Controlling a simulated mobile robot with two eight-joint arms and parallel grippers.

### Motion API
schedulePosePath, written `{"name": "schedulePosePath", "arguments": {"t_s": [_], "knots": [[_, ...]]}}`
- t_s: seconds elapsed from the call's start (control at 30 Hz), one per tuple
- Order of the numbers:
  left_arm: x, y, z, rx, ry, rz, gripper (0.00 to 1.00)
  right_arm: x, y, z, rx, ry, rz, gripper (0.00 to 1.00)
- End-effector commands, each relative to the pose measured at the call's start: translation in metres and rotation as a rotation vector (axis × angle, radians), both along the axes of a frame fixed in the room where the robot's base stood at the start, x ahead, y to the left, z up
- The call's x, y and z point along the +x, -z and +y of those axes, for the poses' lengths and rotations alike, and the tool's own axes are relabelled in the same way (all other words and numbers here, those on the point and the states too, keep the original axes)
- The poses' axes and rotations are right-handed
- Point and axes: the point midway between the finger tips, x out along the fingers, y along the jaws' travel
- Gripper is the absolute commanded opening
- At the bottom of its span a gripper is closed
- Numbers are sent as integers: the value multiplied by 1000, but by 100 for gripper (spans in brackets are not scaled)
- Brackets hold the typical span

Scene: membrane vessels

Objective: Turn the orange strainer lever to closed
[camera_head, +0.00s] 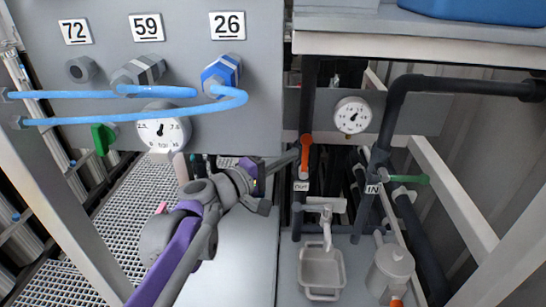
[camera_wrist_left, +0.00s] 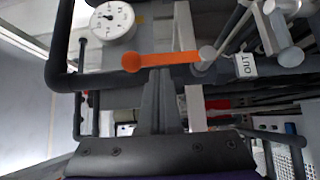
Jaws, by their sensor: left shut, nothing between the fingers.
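The orange strainer lever (camera_head: 305,151) is on the dark vertical pipe above the OUT label (camera_head: 301,186) and lies roughly along the pipe. In the left wrist view the orange lever (camera_wrist_left: 163,60) runs from a round knob at left to a grey pivot (camera_wrist_left: 207,54) beside the OUT label (camera_wrist_left: 247,65). My left gripper (camera_head: 294,155) is shut and empty, with its tip just left of the lever. In the wrist view the shut fingers (camera_wrist_left: 160,78) point at the lever's middle; I cannot tell whether they touch it. My right gripper is not in view.
A green lever (camera_head: 409,179) is by the IN label (camera_head: 373,189) to the right. A pressure gauge (camera_head: 352,115) is behind the pipes. A white tap (camera_head: 325,213) stands over a tray (camera_head: 310,293). A panel with blue hoses (camera_head: 180,110) is at left.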

Motion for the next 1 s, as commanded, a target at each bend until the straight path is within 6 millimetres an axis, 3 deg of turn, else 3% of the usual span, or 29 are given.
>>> {"name": "schedulePosePath", "arguments": {"t_s": [1.0], "knots": [[0, -5, -13, 95, 2, -1, 0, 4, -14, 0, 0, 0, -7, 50]]}}
